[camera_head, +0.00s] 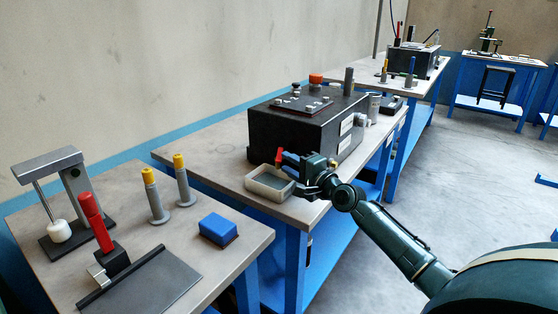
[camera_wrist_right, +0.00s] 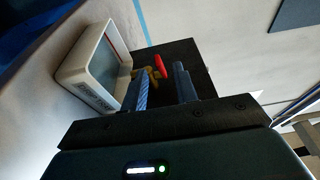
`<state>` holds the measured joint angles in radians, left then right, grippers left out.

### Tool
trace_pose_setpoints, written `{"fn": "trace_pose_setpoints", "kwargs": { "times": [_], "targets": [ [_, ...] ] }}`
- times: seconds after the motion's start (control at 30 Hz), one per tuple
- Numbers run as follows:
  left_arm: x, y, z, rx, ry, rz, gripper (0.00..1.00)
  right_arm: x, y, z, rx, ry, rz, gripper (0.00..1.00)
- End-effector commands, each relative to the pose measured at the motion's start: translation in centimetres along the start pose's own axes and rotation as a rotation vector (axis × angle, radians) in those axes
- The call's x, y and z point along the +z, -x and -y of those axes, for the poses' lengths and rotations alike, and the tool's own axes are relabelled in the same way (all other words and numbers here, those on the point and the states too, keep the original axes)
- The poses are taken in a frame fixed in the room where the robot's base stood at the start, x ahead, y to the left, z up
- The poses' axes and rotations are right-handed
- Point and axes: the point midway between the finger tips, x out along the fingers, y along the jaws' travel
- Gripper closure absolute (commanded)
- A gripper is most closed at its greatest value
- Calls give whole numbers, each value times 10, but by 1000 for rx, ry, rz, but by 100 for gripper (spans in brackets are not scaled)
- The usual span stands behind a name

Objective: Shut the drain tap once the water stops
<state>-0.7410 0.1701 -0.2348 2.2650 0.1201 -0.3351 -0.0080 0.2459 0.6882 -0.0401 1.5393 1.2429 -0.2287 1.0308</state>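The drain tap is a small brass fitting (camera_wrist_right: 153,74) with a red handle (camera_wrist_right: 160,66), on the side of a black box-shaped bath (camera_head: 290,137). In the head view the red handle (camera_head: 279,157) stands just above a pale tray (camera_head: 252,185). The tray also shows in the right wrist view (camera_wrist_right: 75,72). My right gripper (camera_head: 303,178) is in front of the bath beside the tray. In the wrist view its two fingers (camera_wrist_right: 162,87) are apart, with the tap seen between and beyond them; contact cannot be told. No water stream can be made out. My left gripper is not in view.
A blue block (camera_head: 218,228), yellow-topped posts (camera_head: 153,195) and a red-handled device (camera_head: 96,222) stand on the near-left table. A grey cylinder (camera_head: 374,106) stands right of the bath. Open floor (camera_head: 450,170) lies to the right.

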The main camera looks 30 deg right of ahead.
Motion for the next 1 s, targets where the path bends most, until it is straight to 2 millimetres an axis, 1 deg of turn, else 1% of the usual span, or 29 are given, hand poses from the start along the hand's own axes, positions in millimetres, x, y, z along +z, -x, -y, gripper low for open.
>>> {"fn": "trace_pose_setpoints", "kwargs": {
  "times": [0.03, 0.1, 0.3, 0.47, 0.7, 0.77, 1.0],
  "targets": [
    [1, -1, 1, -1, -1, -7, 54, 0, -9, -1, -3, -1, -1, 71],
    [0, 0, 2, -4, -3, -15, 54, 0, -19, -1, -2, -2, -1, 71],
    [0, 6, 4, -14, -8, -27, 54, 0, -39, -1, -1, -1, -1, 71],
    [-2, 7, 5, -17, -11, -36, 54, 0, -46, -1, 0, -1, 0, 71],
    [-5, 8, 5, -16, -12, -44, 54, 0, -46, 0, 0, 0, 0, 71],
    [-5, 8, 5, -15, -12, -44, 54, 0, -46, 0, 0, 0, 0, 74],
    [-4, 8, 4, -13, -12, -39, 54, 0, -46, 0, 0, 0, 0, 94]
  ]
}}
